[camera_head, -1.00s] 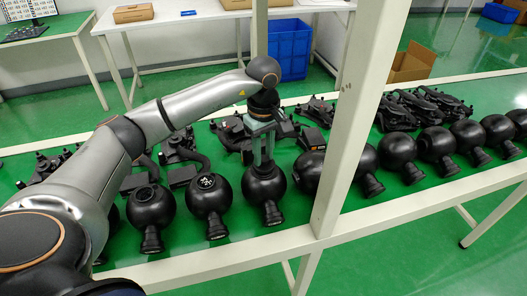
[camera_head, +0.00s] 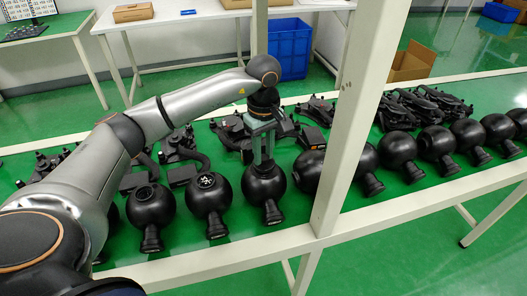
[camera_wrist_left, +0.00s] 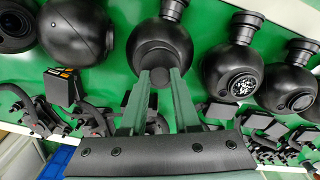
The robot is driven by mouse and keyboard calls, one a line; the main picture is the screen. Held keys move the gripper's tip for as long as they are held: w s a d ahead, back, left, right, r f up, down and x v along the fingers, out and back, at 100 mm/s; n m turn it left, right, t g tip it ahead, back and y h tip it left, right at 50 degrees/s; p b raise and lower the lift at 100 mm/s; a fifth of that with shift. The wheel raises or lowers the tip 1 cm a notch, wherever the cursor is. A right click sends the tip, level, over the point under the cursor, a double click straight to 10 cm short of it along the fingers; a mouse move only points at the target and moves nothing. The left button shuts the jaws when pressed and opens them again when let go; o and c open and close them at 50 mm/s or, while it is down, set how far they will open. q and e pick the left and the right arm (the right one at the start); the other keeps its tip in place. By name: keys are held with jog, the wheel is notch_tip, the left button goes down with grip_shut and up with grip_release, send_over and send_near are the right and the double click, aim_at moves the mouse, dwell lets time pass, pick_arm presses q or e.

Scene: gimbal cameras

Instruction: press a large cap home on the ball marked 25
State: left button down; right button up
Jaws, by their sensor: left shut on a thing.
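My left gripper (camera_head: 264,162) points down at a black ball (camera_head: 264,187) with a short neck, lying on the green bench. In the left wrist view the gripper (camera_wrist_left: 160,78) is shut on a small dark round cap (camera_wrist_left: 159,77) at the top of that ball (camera_wrist_left: 160,45). The cap appears to touch the ball; whether it is fully seated cannot be told. The neighbouring black ball (camera_head: 208,192) has a white marking on top, which also shows in the wrist view (camera_wrist_left: 243,86). I cannot read a 25 on any ball. My right gripper is out of view.
More black balls stand in a row on both sides, such as one at the left (camera_head: 151,206) and one at the right (camera_head: 437,144). Black gimbal parts (camera_head: 180,150) lie behind them. A white frame post (camera_head: 358,110) rises just right of the gripper. A blue crate (camera_head: 288,50) stands behind.

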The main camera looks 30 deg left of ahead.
aim_at(264, 157)
pick_arm(q)
jog(key=shift+f+b, duration=0.7)
jog(key=shift+f, duration=0.1)
dwell(0.5)
jog(key=c, duration=0.6)
grip_release()
jog(key=shift+o, duration=0.2)
jog(key=shift+r, duration=0.15)
notch_tip(264, 157, up, 12)
jog(key=shift+r, duration=0.15)
